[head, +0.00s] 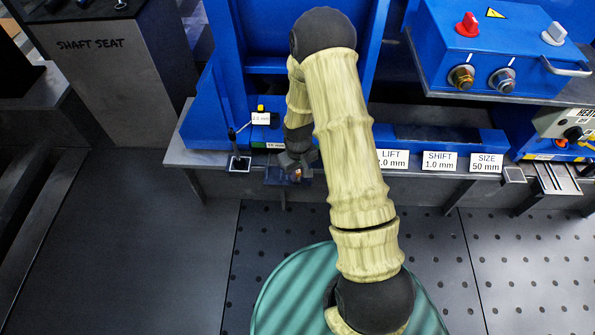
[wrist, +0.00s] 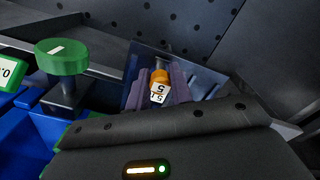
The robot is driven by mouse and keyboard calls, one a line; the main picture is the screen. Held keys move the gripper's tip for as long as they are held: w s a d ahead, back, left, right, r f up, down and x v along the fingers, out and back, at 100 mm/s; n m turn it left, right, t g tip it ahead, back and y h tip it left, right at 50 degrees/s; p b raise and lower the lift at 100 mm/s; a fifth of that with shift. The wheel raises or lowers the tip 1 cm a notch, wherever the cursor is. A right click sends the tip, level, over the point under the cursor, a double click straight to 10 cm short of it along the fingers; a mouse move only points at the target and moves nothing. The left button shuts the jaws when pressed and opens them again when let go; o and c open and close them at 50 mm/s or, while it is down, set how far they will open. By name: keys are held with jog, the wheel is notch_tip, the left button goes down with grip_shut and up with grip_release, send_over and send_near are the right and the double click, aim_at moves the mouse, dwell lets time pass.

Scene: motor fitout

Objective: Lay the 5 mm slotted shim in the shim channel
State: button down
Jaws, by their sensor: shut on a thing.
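My gripper (head: 291,168) hangs at the front edge of the bench, left of centre in the head view. In the wrist view its purple-grey fingers (wrist: 160,86) are shut on an orange piece with a white label showing a 5, which I take as the 5 mm slotted shim (wrist: 158,76). A dark, box-like holder lies around or behind the fingertips. I cannot pick out the shim channel for certain.
A green knob (wrist: 62,57) on a dark post stands left of the fingers, beside blue blocks. A 2.0 mm card (head: 261,118) is behind the gripper. A blue control box (head: 500,50) stands right.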

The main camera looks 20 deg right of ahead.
jog(key=shift+f, duration=0.3)
jog(key=c, duration=1.2)
grip_release()
jog(key=shift+o, duration=0.2)
notch_tip(320, 180, up, 18)
jog(key=p, duration=0.6)
jog(key=shift+f+p, duration=0.25)
jog(key=shift+p, duration=0.1)
